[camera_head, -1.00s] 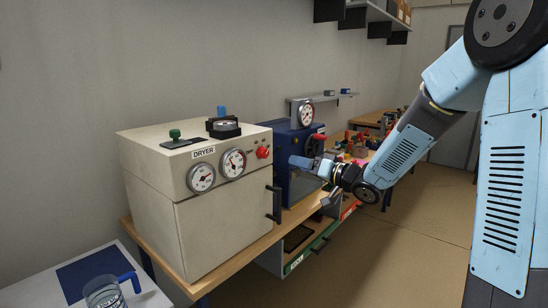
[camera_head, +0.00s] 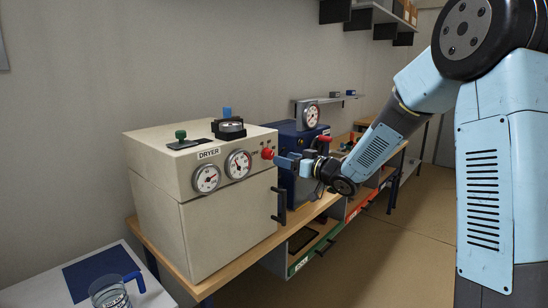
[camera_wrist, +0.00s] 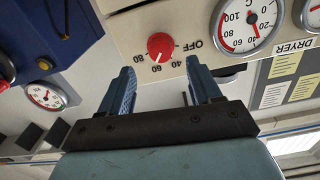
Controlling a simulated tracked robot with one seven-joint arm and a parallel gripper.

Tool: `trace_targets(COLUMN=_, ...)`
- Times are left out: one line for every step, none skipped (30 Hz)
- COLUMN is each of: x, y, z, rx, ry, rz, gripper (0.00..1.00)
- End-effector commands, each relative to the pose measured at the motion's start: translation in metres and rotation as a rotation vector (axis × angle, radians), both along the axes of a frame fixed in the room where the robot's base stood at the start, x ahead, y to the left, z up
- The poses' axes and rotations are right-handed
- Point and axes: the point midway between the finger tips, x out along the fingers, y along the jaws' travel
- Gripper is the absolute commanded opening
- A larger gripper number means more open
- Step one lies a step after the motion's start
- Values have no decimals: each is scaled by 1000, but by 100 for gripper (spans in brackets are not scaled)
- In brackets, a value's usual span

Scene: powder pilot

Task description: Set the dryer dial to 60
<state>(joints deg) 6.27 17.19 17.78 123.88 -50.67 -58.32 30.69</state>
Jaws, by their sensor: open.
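The beige dryer (camera_head: 160,165) stands on a wooden bench, its front toward me. Its red dial (camera_head: 268,154) is at the upper right of the front panel. The dial also shows in the wrist view (camera_wrist: 161,46), which is upside down, ringed by OFF, 40, 60 and 80. My gripper (camera_head: 285,161) is just right of the dial in the head view. In the wrist view my gripper (camera_wrist: 160,68) has its blue fingers apart, with the dial beyond the gap between their tips. Nothing is held.
Two round gauges (camera_head: 222,171) sit left of the dial, and a black door handle (camera_head: 279,205) below it. A blue machine (camera_head: 300,135) stands close behind my gripper. A jug (camera_head: 110,292) is on the near white table. The floor at right is clear.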

Motion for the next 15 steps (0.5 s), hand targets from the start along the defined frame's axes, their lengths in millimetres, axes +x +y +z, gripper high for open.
trace_targets(x=5, y=8, z=-1, rx=1, ry=1, rz=3, gripper=63)
trace_targets(x=9, y=12, z=-1, rx=1, ry=1, rz=2, gripper=63)
trace_targets(x=13, y=17, z=-1, rx=1, ry=1, rz=2, gripper=63)
trace_targets(x=15, y=21, z=0, rx=1, ry=1, rz=2, gripper=63)
trace_targets(x=18, y=24, z=0, rx=1, ry=-1, rz=2, gripper=63)
trace_targets(x=21, y=28, z=0, rx=0, ry=0, rz=2, gripper=63)
trace_targets(x=24, y=31, z=-1, rx=1, ry=1, rz=1, gripper=63)
trace_targets(x=26, y=33, z=-1, rx=0, ry=1, rz=1, gripper=63)
trace_targets(x=28, y=37, z=0, rx=0, ry=0, rz=1, gripper=63)
trace_targets(x=30, y=39, z=0, rx=1, ry=1, rz=1, gripper=63)
trace_targets(x=31, y=40, z=0, rx=1, ry=1, rz=1, gripper=63)
trace_targets(x=33, y=42, z=0, rx=1, ry=1, rz=0, gripper=63)
trace_targets(x=34, y=43, z=0, rx=1, ry=1, rz=0, gripper=63)
trace_targets(x=35, y=44, z=0, rx=1, ry=1, rz=0, gripper=63)
trace_targets(x=35, y=45, z=0, rx=1, ry=1, rz=0, gripper=63)
